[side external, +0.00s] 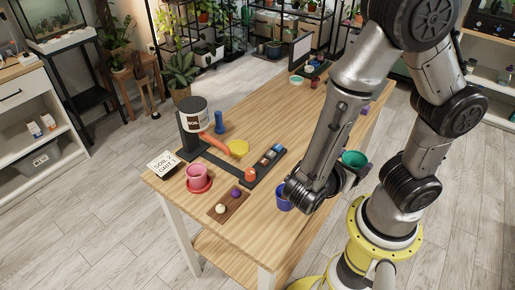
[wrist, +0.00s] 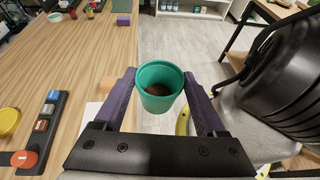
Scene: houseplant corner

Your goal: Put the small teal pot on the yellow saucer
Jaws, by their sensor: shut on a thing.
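The small teal pot (wrist: 158,98) is held between the two dark purple fingers of my gripper (wrist: 161,88) in the wrist view. It looks roughly upright, with something brown inside. In the side view the teal pot (side external: 354,158) shows at the table's right edge, partly behind my gripper. My gripper is shut on it. The yellow saucer (side external: 238,147) lies empty on the table, left of my gripper, behind the black rack. It also shows cut off at the left edge of the wrist view (wrist: 8,121).
A black rack (side external: 236,175) with several small coloured items and an orange knob lies between my gripper and the saucer. A blue pot (side external: 283,203), a pink pot (side external: 197,174) on a red saucer, and a dispenser (side external: 194,115) with an orange chute stand nearby.

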